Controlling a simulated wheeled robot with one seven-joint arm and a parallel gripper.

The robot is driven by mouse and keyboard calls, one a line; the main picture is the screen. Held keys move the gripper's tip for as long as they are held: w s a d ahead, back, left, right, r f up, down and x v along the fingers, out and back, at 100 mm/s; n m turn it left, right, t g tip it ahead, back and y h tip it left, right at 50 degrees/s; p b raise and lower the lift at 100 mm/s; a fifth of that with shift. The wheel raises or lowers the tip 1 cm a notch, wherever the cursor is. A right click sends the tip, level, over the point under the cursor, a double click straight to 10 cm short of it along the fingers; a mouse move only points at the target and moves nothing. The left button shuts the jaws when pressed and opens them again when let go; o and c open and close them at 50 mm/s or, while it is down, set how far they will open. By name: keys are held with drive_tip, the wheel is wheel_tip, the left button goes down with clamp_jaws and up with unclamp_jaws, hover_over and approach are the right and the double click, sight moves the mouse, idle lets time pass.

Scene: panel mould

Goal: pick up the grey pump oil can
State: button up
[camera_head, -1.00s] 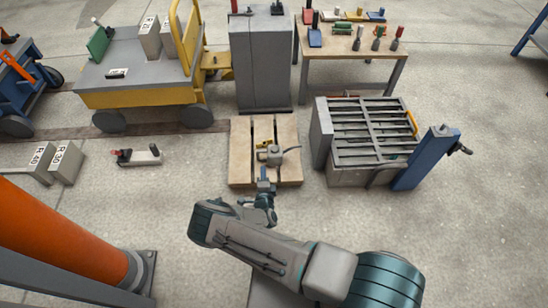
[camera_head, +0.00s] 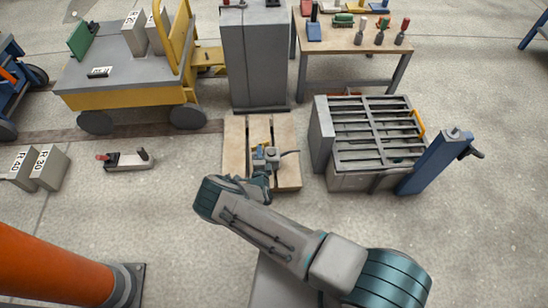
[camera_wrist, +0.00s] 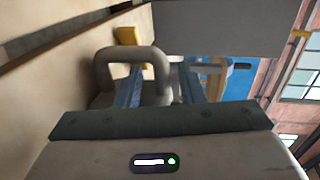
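The grey pump oil can (camera_head: 272,153) stands on a wooden pallet, its thin spout pointing right in the head view. In the wrist view its grey looped handle (camera_wrist: 131,54) is close in front of my gripper (camera_wrist: 160,88). The two blue fingers are apart. The left finger shows inside the loop, and the loop's right leg lies between the fingers; contact cannot be told. In the head view my gripper (camera_head: 264,172) is at the can's near side, and my wrist hides part of it.
A yellow cart (camera_head: 125,98) is at the back left.

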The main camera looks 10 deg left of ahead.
drive_tip(key=shift+s+a+r, duration=0.1)
drive_tip(key=shift+s+a, duration=0.1)
drive_tip(key=shift+a, duration=0.05)
clamp_jaws()
